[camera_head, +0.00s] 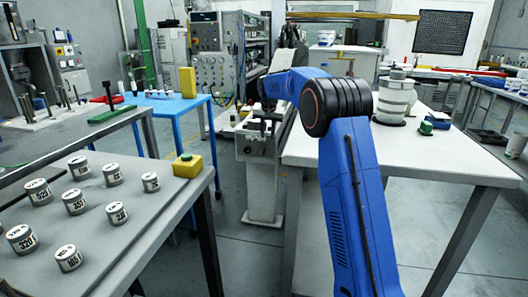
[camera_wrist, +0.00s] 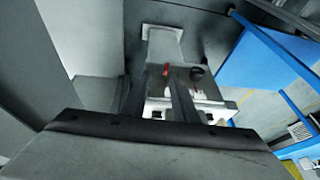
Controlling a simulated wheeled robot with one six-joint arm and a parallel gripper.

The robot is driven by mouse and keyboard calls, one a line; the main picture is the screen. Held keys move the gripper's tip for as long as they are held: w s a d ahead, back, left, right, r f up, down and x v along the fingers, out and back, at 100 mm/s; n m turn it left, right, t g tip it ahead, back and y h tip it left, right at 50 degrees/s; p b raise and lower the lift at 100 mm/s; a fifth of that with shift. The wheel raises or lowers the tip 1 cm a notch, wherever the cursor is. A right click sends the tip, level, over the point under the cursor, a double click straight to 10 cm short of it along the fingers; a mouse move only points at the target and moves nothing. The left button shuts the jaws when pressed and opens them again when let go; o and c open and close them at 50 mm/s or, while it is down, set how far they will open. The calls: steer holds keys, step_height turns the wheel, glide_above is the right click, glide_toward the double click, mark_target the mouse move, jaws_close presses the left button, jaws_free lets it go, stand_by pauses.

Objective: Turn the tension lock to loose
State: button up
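In the wrist view a small red lever (camera_wrist: 166,70) stands on a light grey machine plate (camera_wrist: 213,92), just beyond my fingertips. It may be the tension lock, but I cannot read a marking or tell its setting. A black round knob (camera_wrist: 196,73) sits to its right. My gripper (camera_wrist: 158,84) reaches toward the plate with its two dark fingers apart and nothing visibly held between them. I cannot tell if a finger touches the lever. In the head view my blue arm reaches to the grey machine (camera_head: 259,148), and the lever is not clearly visible there.
A white table (camera_head: 430,163) with a stacked white object (camera_head: 396,97) stands right of the machine. A blue table (camera_head: 170,106) stands to its left. Several labelled cans and a yellow block (camera_head: 187,166) stand on the grey table (camera_head: 150,215) at front left.

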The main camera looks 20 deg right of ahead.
step_height(320, 180, up, 3)
steer(key=t+y, duration=0.1)
glide_toward(264, 152)
steer(key=x, duration=0.8)
steer(key=shift+w+f+m, duration=0.2)
steer(key=shift+m, duration=0.2)
jaws_close()
